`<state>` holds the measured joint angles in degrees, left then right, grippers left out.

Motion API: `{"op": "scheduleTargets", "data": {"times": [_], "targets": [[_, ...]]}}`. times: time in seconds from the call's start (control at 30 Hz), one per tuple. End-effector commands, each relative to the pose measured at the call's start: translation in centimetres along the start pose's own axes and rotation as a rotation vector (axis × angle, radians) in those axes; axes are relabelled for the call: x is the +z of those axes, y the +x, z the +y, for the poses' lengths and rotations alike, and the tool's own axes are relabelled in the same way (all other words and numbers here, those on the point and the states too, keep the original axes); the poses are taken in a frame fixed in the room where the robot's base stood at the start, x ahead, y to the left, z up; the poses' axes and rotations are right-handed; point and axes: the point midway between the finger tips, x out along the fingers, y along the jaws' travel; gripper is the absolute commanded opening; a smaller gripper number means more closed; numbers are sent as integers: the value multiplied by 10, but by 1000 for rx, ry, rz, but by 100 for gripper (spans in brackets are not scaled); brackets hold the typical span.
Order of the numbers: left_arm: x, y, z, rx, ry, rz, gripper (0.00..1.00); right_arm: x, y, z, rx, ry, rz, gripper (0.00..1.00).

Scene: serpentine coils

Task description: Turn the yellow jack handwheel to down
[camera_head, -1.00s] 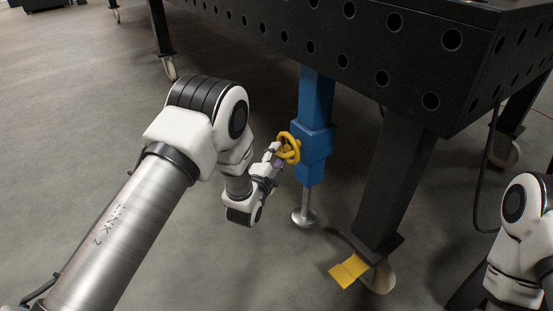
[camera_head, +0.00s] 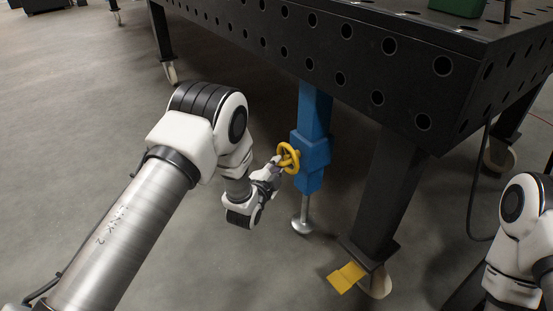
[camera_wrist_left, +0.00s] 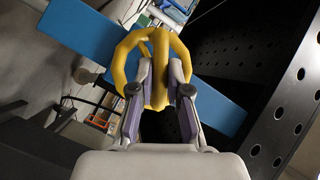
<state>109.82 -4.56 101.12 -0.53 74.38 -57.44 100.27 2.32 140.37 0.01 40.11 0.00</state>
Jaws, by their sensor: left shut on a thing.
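The yellow handwheel (camera_head: 288,158) sits on the side of the blue jack (camera_head: 314,128), under the edge of the black table. My left gripper (camera_head: 277,163) is at the near side of the wheel. In the left wrist view, the left gripper (camera_wrist_left: 159,85) is shut on the lower part of the yellow handwheel (camera_wrist_left: 177,50), with a finger on each side of it. The blue jack (camera_wrist_left: 75,38) runs behind the wheel there. The jack's round metal foot (camera_head: 303,226) is on the floor. The right gripper is not in view.
The black perforated table (camera_head: 300,45) overhangs the jack. A dark table leg (camera_head: 385,190) with a yellow pedal (camera_head: 346,277) stands to the right of the jack. A green box (camera_head: 458,7) is on the table. Grey floor (camera_head: 90,110) is clear on the left.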

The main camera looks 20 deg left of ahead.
Motion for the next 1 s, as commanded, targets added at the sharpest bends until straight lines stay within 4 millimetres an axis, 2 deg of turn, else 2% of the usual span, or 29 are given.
{"op": "scheduleTargets", "data": {"times": [0.03, 0.4, 0.7, 1.0], "targets": [[-4, -1, -7, 22, -30, -9, 0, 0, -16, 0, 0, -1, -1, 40], [-4, -1, -11, 202, -319, -77, 0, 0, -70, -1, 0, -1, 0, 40], [-2, 1, -12, 351, -554, -133, 0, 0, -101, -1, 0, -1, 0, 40], [1, 2, -12, 500, -787, -188, 0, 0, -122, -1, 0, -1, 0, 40]]}}
